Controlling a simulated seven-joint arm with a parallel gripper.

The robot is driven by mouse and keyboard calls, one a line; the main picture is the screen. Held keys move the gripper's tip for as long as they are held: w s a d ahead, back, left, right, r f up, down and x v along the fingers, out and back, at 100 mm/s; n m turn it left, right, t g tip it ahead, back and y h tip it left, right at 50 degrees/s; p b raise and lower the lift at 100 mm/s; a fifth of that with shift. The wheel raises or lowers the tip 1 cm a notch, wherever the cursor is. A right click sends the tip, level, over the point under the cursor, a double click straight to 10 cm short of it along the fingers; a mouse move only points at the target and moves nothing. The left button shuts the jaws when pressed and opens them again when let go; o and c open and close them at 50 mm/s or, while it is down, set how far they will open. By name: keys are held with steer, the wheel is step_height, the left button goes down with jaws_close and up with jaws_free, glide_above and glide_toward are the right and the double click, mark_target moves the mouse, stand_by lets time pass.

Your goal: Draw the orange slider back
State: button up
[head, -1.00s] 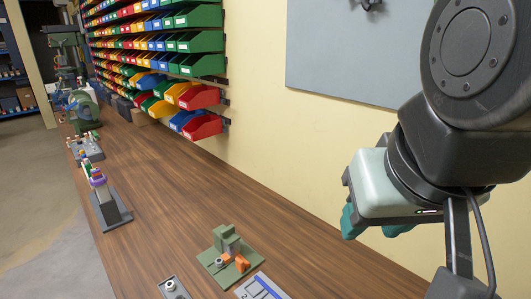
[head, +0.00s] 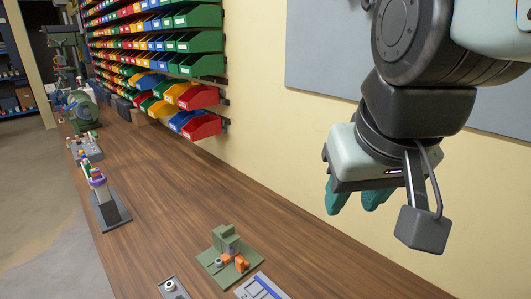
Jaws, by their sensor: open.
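The orange slider (head: 241,264) sits on a green fixture (head: 220,244) near the front of the wooden bench. The fixture has a flat base with raised green blocks, a grey block and a round grey knob beside the orange part. A smaller orange piece shows just left of the slider; I cannot tell if the two are joined. My gripper (head: 352,203) hangs in the air to the upper right of the fixture, its teal fingers pointing down. It is open and empty, well apart from the slider.
A grey plate with a blue bar (head: 262,288) and a small grey block with a round part (head: 172,288) lie in front of the fixture. A grey stand with a purple part (head: 97,180) is at the left edge. Coloured bins (head: 200,124) line the wall. The middle bench is clear.

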steer(key=w+a+f+n+g, duration=0.2)
steer(key=w+a+f, duration=0.15)
steer(key=w, duration=0.65)
steer(key=n+g, duration=0.3)
steer(key=n, duration=0.3)
glide_above(239, 259)
step_height(239, 259, down, 27)
step_height(239, 259, down, 11)
jaws_close()
